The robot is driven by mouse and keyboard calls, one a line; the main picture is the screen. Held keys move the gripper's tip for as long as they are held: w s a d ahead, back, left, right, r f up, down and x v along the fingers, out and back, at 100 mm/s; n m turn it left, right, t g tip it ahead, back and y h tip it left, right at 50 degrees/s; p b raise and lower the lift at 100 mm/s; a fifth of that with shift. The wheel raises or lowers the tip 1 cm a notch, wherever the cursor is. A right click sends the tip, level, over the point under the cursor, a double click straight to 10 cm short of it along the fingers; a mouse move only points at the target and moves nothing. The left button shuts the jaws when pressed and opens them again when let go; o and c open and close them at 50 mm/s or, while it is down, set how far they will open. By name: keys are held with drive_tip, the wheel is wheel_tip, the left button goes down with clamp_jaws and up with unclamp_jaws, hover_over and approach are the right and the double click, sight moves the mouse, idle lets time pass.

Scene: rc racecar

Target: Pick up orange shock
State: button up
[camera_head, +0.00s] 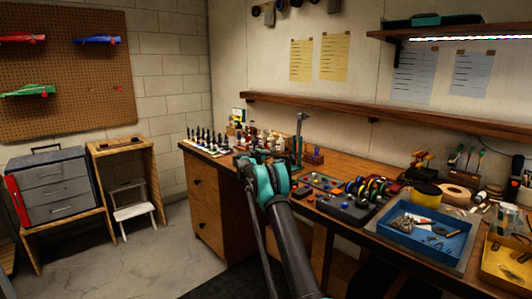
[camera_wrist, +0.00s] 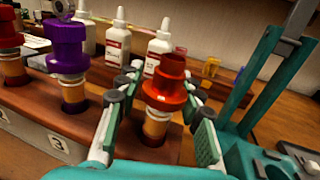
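In the wrist view an orange-red shock (camera_wrist: 168,86) stands upright in a wooden rack (camera_wrist: 100,128), its amber lower part set in the wood. My gripper (camera_wrist: 163,76) is open, with one finger on each side of this shock. Gaps show between the shock and the green finger pads. A purple shock (camera_wrist: 68,62) and a darker red shock (camera_wrist: 9,48) stand in the same rack to the left. In the head view my gripper (camera_head: 262,156) is over the workbench, and my arm hides the shock there.
White bottles (camera_wrist: 118,40) with red labels stand behind the rack. A teal upright frame (camera_wrist: 262,75) rises at the right. On the workbench to the right are a blue tray (camera_head: 414,232) and a yellow bin (camera_head: 500,262). A wooden shelf (camera_head: 350,113) runs along the wall above.

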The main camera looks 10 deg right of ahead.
clamp_jaws()
drive_tip(key=shift+r, duration=0.15)
idle(0.4)
wheel_tip(320, 180, up, 20)
idle(0.4)
idle(0.4)
